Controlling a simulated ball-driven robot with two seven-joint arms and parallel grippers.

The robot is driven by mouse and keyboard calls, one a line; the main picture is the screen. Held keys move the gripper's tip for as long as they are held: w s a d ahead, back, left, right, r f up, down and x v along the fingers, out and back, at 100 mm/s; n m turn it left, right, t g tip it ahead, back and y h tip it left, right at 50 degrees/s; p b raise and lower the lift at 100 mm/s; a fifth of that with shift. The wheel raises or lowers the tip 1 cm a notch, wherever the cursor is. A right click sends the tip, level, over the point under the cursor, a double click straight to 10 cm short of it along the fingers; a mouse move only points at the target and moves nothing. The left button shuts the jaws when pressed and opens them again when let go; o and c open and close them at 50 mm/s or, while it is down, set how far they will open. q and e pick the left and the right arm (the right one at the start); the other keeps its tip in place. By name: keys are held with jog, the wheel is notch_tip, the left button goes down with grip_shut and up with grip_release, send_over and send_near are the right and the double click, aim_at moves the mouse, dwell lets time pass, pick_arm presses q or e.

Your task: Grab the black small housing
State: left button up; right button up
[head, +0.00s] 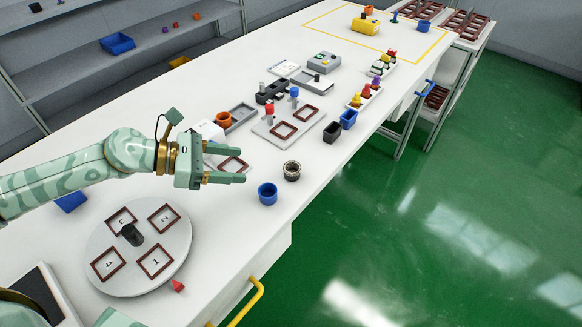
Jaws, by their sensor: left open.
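The black small housing (331,132) is an open-topped dark box standing upright near the front edge of the white table, right of centre in the head view. A blue housing (348,119) stands just behind it. My left gripper (240,164) is open and empty, with its fingers pointing right. It is to the left of the black housing and clearly apart from it. My right gripper is not in view.
A blue cup (267,193) and a dark round pot (292,171) stand near the front edge. A grey plate (272,137) with brown frames lies left of the housing. A numbered turntable (178,262) is at lower left. The floor is beyond the edge.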

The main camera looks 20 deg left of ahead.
pick_arm(q)
send_near(300, 168)
jog(key=shift+w+d+f, duration=0.25)
jog(key=shift+w+f, duration=0.3)
jog(key=shift+f, duration=0.35)
jog(key=x, duration=0.6)
jog(key=shift+r+b, duration=0.25)
jog(key=shift+b, duration=0.05)
jog(key=c, duration=1.1)
